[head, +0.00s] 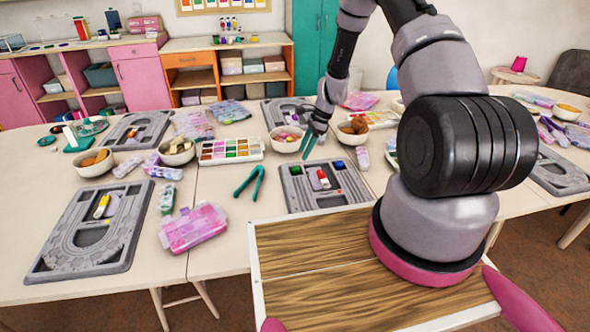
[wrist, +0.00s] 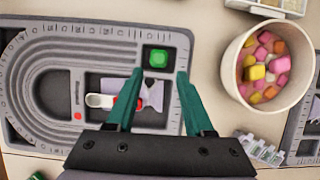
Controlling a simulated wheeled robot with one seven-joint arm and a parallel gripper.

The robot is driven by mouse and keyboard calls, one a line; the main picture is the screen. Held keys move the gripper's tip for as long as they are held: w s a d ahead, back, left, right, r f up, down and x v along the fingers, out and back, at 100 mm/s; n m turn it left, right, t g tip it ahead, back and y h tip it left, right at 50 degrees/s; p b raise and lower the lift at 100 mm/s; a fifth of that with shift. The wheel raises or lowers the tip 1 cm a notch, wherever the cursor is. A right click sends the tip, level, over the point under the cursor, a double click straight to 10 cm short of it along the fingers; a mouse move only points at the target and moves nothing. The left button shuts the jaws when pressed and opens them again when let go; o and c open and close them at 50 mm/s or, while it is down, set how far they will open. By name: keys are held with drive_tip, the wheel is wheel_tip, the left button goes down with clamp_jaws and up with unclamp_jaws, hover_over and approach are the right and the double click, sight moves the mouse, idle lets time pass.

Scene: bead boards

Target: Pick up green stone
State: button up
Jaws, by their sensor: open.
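The green stone (wrist: 158,58) sits in a small dark square compartment at the upper right of a grey bead board (wrist: 100,25) in the wrist view. My gripper (wrist: 158,75) is open above the board, its teal fingertips on either side of the stone's compartment and nothing between them. I cannot tell how high the tips are above the stone. In the head view my gripper (head: 312,138) hangs over the far edge of the middle bead board (head: 335,202). A small green piece (head: 295,170) and a blue piece (head: 339,164) show at that board's far corners.
A bowl of pink, orange and yellow stones (wrist: 238,75) stands just right of the board. A paint tray (head: 231,161), teal pliers (head: 250,182) and a pink case (head: 193,227) lie left of the middle board. The table's near left stretch has some bare room.

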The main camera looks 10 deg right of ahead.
sight(298, 168)
drive_tip(key=x, duration=0.7)
drive_tip(key=shift+s, duration=0.1)
drive_tip(key=shift+s+f, duration=0.2)
clamp_jaws()
drive_tip(key=shift+a, duration=0.1)
drive_tip(key=shift+w+f, duration=0.1)
drive_tip(key=shift+f, duration=0.05)
drive_tip(key=shift+d, duration=0.2)
idle(0.6)
